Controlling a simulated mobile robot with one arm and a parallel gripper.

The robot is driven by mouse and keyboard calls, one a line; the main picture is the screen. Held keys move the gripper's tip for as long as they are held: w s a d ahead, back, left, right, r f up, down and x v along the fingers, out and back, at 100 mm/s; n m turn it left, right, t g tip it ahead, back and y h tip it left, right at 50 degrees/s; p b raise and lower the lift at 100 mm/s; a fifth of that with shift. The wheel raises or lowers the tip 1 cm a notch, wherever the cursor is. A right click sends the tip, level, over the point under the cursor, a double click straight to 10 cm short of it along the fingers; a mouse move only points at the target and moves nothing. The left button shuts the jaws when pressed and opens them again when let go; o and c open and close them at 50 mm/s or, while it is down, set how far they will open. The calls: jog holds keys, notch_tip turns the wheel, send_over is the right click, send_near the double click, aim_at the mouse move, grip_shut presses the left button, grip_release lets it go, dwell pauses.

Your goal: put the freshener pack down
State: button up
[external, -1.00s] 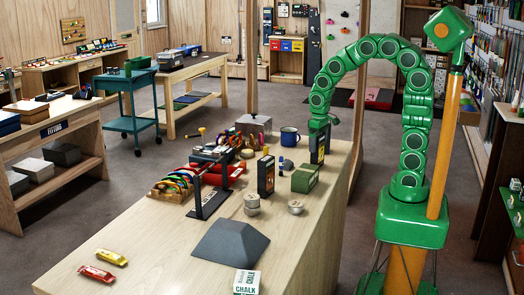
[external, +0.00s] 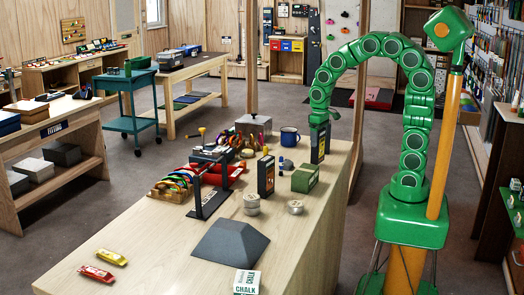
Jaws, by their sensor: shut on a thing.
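My gripper (external: 319,121) hangs down over the far right part of the wooden counter (external: 150,250). It is shut on the top of a dark upright pack with a green edge, which I take to be the freshener pack (external: 317,148). The fingers are small and partly hidden by the green wrist. The pack's lower end is at or very near the counter top; I cannot tell whether it touches.
A green box (external: 305,178) stands just in front of the pack, and a blue mug (external: 289,137) to its left. A similar dark upright box (external: 266,176) and a rack of coloured gear (external: 205,180) stand further left. The counter's near left part is mostly clear.

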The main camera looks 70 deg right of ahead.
notch_tip(320, 180, up, 8)
jog(key=shift+f, duration=0.1)
jog(key=a+r+n, duration=0.1)
jog(key=a+r, duration=0.2)
jog(key=a, duration=0.7)
jog(key=a+r+n, duration=0.2)
jog(key=a, duration=0.8)
notch_tip(320, 180, down, 8)
jog(key=o, duration=1)
notch_tip(320, 180, up, 12)
jog(key=shift+r, duration=0.15)
